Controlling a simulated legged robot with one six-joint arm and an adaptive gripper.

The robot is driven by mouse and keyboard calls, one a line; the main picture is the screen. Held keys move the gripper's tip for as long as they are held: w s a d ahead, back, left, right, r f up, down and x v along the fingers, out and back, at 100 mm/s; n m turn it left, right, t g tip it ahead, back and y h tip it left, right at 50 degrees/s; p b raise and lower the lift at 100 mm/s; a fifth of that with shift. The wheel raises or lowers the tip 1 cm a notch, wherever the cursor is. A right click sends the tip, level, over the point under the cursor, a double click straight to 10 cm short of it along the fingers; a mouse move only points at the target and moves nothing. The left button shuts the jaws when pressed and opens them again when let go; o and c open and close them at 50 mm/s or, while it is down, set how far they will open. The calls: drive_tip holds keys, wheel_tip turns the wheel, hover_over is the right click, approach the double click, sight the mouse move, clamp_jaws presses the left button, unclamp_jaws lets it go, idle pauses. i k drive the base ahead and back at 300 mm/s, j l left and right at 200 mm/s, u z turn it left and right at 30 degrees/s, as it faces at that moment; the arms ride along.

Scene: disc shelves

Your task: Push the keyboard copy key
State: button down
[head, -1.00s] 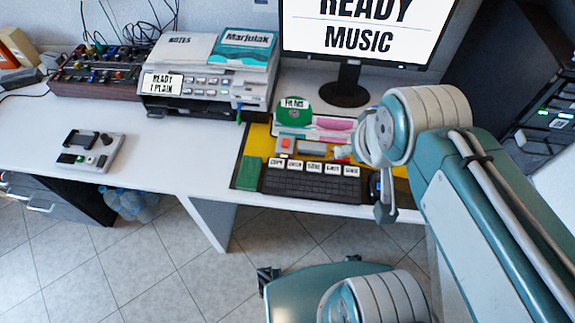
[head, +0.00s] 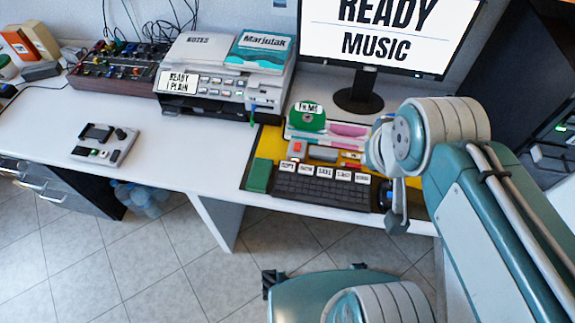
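The dark keyboard (head: 318,190) lies on a yellow mat (head: 268,150) near the front edge of the white desk. A row of white-labelled keys runs along its back. The copy key (head: 287,166) appears to be the leftmost label; the small lettering is hard to read. My gripper (head: 397,222) hangs at the right of the keyboard, near the desk's front edge, well right of the copy key. Its fingers are small and seen side-on, so I cannot tell whether they are open. I see nothing held in it.
A monitor (head: 385,30) reading "READY MUSIC" stands behind the keyboard. A green block (head: 258,175) lies left of the keyboard. A printer (head: 222,85), a mixer (head: 115,65) and a small control box (head: 105,144) stand further left.

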sight(286, 167)
drive_tip(key=z, duration=1.65)
drive_tip(key=k+j, duration=0.3)
drive_tip(key=j, duration=0.15)
drive_tip(key=k+j, duration=0.35)
drive_tip(key=j, duration=0.15)
drive_tip(key=k+j, duration=0.3)
drive_tip(key=j, duration=0.15)
